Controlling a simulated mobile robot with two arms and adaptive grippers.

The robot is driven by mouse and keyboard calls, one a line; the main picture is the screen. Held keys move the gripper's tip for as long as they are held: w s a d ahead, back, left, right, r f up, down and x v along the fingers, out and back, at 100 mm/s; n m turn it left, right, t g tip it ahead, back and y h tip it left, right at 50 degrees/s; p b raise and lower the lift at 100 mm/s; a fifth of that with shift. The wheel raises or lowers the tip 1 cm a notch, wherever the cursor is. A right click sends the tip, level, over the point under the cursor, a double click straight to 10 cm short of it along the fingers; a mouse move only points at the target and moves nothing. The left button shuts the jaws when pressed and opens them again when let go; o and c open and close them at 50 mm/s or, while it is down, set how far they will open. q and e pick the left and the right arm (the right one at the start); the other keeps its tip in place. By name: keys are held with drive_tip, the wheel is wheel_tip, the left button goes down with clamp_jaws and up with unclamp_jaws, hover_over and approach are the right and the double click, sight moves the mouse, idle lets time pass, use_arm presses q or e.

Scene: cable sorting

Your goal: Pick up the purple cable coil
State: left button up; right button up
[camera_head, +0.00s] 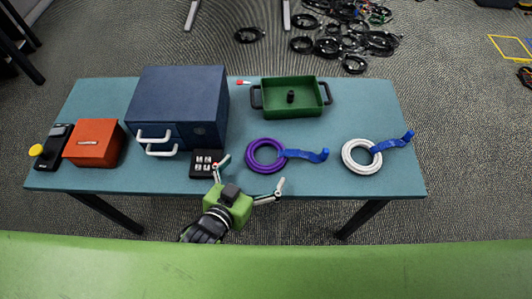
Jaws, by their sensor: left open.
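The purple cable coil (252,163) lies flat on the table, near the middle of its front half. A blue strap (310,155) reaches out from its right side. My left gripper (253,179) comes in from the front edge of the table, with its two fingers spread wide apart. The fingers are empty and sit just in front of the coil, one to its left and one to its right. In the picture they look close to the coil, but I cannot tell their height above the table. My right gripper is not in view.
A white cable coil (347,163) with a blue strap lies at the right. A green tray (290,109) stands behind the purple coil. A black number block (201,171) is close left of my gripper. A dark blue box (180,85), an orange box (95,155) and a black device (50,155) stand further left.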

sight(262, 160)
use_arm(q)
drive_tip(key=shift+f+x, duration=0.2)
drive_tip(key=shift+x, duration=2.8)
drive_tip(key=shift+s, duration=0.1)
drive_tip(key=shift+c, duration=0.4)
drive_tip(key=shift+r, duration=0.1)
drive_tip(key=c, duration=1.3)
